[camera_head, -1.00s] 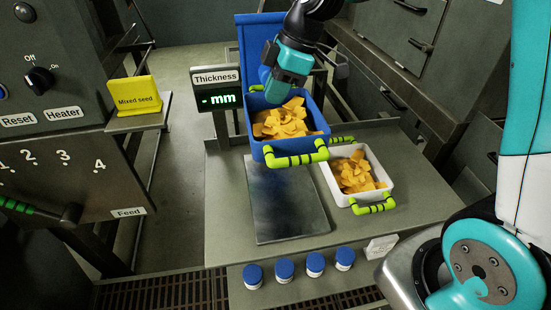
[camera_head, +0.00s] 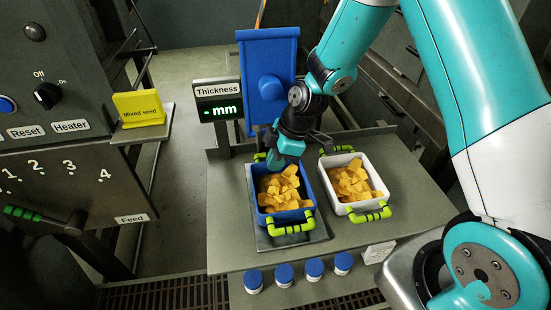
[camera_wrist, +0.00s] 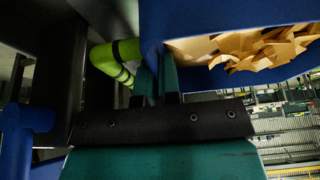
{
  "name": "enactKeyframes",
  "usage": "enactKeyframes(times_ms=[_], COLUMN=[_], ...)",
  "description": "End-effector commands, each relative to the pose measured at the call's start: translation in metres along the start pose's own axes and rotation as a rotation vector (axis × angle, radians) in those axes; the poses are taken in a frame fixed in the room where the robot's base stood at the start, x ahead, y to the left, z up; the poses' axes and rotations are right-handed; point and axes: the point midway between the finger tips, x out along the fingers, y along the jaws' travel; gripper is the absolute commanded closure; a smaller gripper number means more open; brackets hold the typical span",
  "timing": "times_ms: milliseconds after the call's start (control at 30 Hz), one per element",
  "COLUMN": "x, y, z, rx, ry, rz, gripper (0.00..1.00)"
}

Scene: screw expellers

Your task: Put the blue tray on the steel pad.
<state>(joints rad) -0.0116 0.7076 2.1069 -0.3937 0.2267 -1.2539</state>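The blue tray (camera_head: 309,190), full of orange flakes, is over the steel pad (camera_head: 317,232) and looks level. It seems to rest on the pad, though a small gap underneath cannot be ruled out. The pad's front strip shows past the tray. My gripper (camera_head: 287,158) is at the tray's back handle, pointing down. In the wrist view my gripper's fingers (camera_wrist: 157,82) are close together at the green handle (camera_wrist: 113,58), beside the blue tray wall (camera_wrist: 152,25). They look shut on the handle, but the exact contact is hidden.
A white tray (camera_head: 334,204) with flakes stands close on the right. The thickness display (camera_head: 218,102) stands behind left, and an upright blue panel (camera_head: 262,105) behind. Several blue-capped jars (camera_head: 283,274) line the front. The table (camera_head: 232,222) is bare at left.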

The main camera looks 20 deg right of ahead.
Motion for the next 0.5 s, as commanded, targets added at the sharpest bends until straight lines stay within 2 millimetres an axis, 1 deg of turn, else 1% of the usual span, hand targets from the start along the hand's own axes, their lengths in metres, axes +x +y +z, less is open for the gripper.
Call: enactKeyframes(times_ms=[200, 267, 300, 333, 500], x=[0.0032, 0.0023, 0.0021, 0.0021, 0.002], y=[0.0001, 0.0001, 0.0001, 0.0001, 0.0], z=[0.0013, 0.0009, 0.0008, 0.0009, 0.0008], rx=[0.0, 0.0, 0.0, 0.0, 0.0], ry=[0.001, 0.0, 0.0, 0.0, 0.0], rz=[0.0, 0.0, 0.0, 0.0, 0.0], gripper=[1.0, 0.87, 0.78, 0.71, 0.71])
